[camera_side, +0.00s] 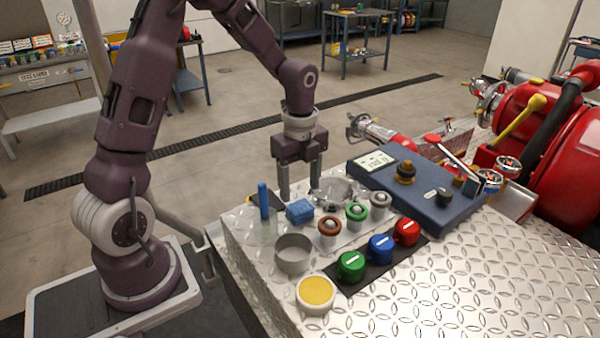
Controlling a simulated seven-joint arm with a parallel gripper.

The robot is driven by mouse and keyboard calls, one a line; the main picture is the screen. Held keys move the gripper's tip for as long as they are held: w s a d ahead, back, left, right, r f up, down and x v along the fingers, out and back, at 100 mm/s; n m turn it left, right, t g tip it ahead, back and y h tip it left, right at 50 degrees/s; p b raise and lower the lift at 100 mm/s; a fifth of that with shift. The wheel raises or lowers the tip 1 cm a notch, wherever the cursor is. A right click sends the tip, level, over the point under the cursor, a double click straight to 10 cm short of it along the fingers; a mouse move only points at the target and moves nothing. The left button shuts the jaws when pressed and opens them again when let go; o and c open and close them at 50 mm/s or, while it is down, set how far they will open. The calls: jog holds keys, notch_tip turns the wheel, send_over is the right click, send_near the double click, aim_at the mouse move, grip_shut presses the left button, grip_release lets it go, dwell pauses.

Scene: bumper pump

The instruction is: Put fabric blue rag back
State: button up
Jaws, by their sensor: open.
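The blue fabric rag (300,211) is a small folded block near the left edge of the diamond-plate bench top (450,290). My gripper (300,196) points down with its two fingers apart, above or just behind the rag. Nothing shows between the fingers. I cannot tell whether a fingertip touches the rag. A clear round glass-like dish (341,189) is just right of my gripper. A blue upright stick (264,200) stands left of the rag.
A grey open cup (293,254) and a yellow-topped tin (315,293) stand in front of the rag. Capped jars (329,228) and green, blue and red knobs (381,247) are to the right. A blue control box (415,190) is behind them. The bench's right front is clear.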

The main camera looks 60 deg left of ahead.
aim_at(300, 207)
jog(key=s+d+r+n+t, duration=0.1)
jog(key=s+d+r+n, duration=0.15)
jog(key=r, duration=0.35)
jog(key=s+d+r+n+t, duration=0.1)
jog(key=s+d+r+n, duration=0.15)
jog(key=r, duration=0.35)
jog(key=s+d+r+n+t, duration=0.1)
jog(key=s+d+r+n, duration=0.1)
jog(key=s+n, duration=0.4)
jog(key=s+d+r+n+t, duration=0.2)
jog(key=s+d+n, duration=0.1)
jog(key=s+n, duration=0.4)
jog(key=shift+s+r+t, duration=0.15)
jog(key=shift+s+t, duration=0.15)
jog(key=shift+s, duration=0.8)
